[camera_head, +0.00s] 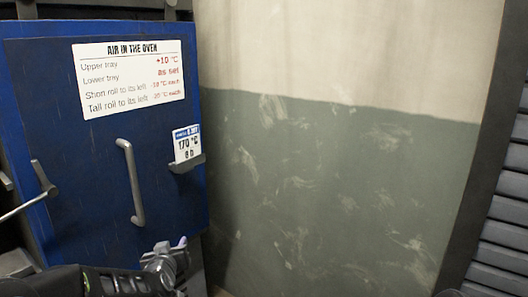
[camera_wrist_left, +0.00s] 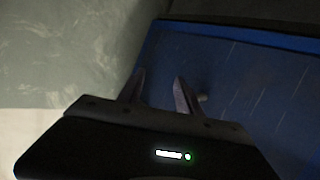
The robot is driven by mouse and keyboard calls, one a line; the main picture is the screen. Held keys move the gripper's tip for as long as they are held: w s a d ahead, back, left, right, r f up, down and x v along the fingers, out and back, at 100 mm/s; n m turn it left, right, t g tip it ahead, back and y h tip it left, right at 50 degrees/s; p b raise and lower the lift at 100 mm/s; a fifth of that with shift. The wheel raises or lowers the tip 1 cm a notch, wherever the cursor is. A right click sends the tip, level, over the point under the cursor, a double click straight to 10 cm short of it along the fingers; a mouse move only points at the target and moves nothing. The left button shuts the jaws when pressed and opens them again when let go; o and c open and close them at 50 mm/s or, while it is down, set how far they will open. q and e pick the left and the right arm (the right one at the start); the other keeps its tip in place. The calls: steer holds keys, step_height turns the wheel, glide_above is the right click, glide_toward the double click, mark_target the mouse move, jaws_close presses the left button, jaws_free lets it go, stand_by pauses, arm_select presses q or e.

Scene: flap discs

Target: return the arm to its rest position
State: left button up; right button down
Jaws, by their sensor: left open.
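My left gripper (camera_head: 176,250) shows at the bottom of the head view, in front of the lower edge of a blue oven door (camera_head: 85,165). In the left wrist view the two fingers of the left gripper (camera_wrist_left: 160,85) stand apart with nothing between them. The blue door (camera_wrist_left: 240,85) fills the right of that view, with a small grey piece, perhaps the handle's end, just beside the right finger. I cannot tell whether they touch. My right gripper is in neither view.
A lever (camera_head: 42,180) sticks out at the left. A scuffed green and cream wall (camera_head: 335,190) stands to the right.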

arm_select(q)
steer(key=s+d+f+g+h+p, duration=0.1)
steer(key=s+d+f+g, duration=0.1)
steer(key=s+d+f, duration=0.4)
steer(key=s+d+f+m+g+h+p, duration=0.1)
steer(key=s+f+g+h, duration=0.1)
steer(key=s+f, duration=0.45)
steer(key=s+d+f+g+h+p, duration=0.1)
steer(key=s+d+f+g+p, duration=0.2)
steer(key=f, duration=0.6)
steer(key=s+d+f+g+p, duration=0.1)
steer(key=s+d+f+g, duration=0.1)
steer(key=s, duration=0.7)
steer(key=s+d+f+g+h+p, duration=0.1)
steer(key=s+d, duration=0.3)
steer(key=s, duration=0.5)
steer(key=s+d+f+g+h+p, duration=0.1)
steer(key=s+d+f+g+p, duration=0.1)
steer(key=s, duration=0.7)
steer(key=shift+s+d+f+m+g, duration=0.2)
steer(key=shift+d+f+m+g, duration=0.2)
steer(key=shift+f+g, duration=0.5)
steer(key=shift+c, duration=0.5)
